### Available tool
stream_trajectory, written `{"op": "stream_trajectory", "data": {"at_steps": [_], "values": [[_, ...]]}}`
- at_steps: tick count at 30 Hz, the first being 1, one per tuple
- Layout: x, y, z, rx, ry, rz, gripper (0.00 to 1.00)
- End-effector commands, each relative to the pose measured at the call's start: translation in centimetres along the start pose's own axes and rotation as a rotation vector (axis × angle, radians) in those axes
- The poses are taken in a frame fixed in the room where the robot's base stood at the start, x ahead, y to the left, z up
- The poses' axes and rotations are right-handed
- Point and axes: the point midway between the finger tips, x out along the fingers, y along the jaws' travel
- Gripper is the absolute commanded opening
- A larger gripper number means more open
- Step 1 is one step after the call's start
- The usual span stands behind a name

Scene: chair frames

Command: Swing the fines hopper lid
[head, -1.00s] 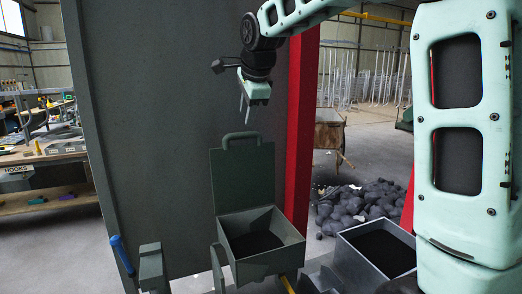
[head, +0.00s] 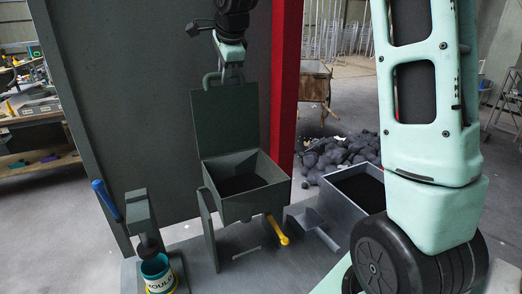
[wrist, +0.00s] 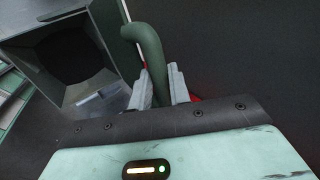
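The fines hopper (head: 262,202) is a dark green-grey open box with dark material inside. Its lid (head: 225,120) is a flat panel standing upright at the hopper's back edge. A bent-bar handle (head: 208,84) sits on the lid's top edge. My gripper (head: 229,66) is at that handle, pointing down from above. In the wrist view, the green handle (wrist: 147,45) runs down between the two grey fingers (wrist: 160,88). The fingers lie on either side of the bar; whether they press on it is unclear.
A second grey bin (head: 355,190) with dark contents stands to the right. A yellow handle (head: 278,232) sticks out below the hopper. A blue-handled lever (head: 105,200) and a labelled pail (head: 158,275) are at left. A red post (head: 285,80) and dark panel (head: 130,120) stand behind.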

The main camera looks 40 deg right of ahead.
Motion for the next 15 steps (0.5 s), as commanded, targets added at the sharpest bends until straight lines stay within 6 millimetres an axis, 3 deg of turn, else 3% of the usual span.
{"op": "stream_trajectory", "data": {"at_steps": [15], "values": [[-1.8,4.1,0.0,0.000,0.001,0.005,0.00]]}}
